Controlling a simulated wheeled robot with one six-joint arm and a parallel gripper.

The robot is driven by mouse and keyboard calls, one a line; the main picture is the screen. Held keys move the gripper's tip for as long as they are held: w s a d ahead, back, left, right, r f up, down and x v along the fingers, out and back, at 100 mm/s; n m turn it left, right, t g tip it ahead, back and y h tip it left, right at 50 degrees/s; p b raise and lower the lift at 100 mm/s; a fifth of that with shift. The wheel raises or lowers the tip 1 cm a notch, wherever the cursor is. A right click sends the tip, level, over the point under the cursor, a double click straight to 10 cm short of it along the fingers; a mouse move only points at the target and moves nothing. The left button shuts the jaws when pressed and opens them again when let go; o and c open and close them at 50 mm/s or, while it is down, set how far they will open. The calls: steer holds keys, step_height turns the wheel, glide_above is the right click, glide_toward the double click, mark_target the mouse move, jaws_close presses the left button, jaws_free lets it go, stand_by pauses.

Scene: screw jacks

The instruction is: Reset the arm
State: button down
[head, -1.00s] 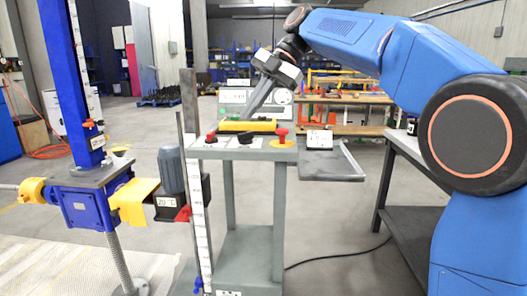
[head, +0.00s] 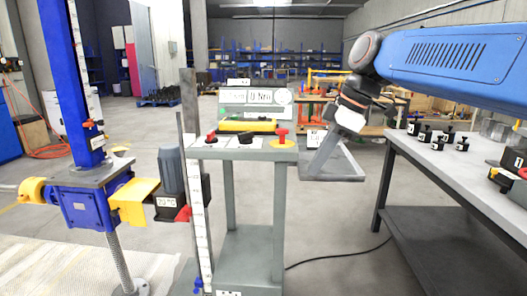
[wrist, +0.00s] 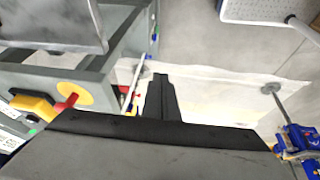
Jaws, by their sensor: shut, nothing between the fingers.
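My gripper (head: 318,168) hangs below the blue arm in the head view, pointing down and slightly left.
The stand carries a red emergency button (head: 282,134) and a yellow device (head: 247,126). A blue screw jack (head: 92,200) with a motor (head: 172,170) stands left. A grey table (head: 450,165) with several black weights is right.

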steer(key=s+d+f+m+t+h, duration=0.1)
steer(key=s+d+f+m+h, duration=0.1)
steer(key=s+d+f+m, duration=0.6)
steer(key=s+d+f+m+t+h, duration=0.2)
steer(key=s+d+f+m, duration=0.6)
steer(key=f, duration=0.8)
steer(key=s, duration=0.3)
steer(key=shift+s+d+h, duration=0.2)
steer(key=shift+s+h, duration=0.1)
steer(key=shift+s, duration=0.05)
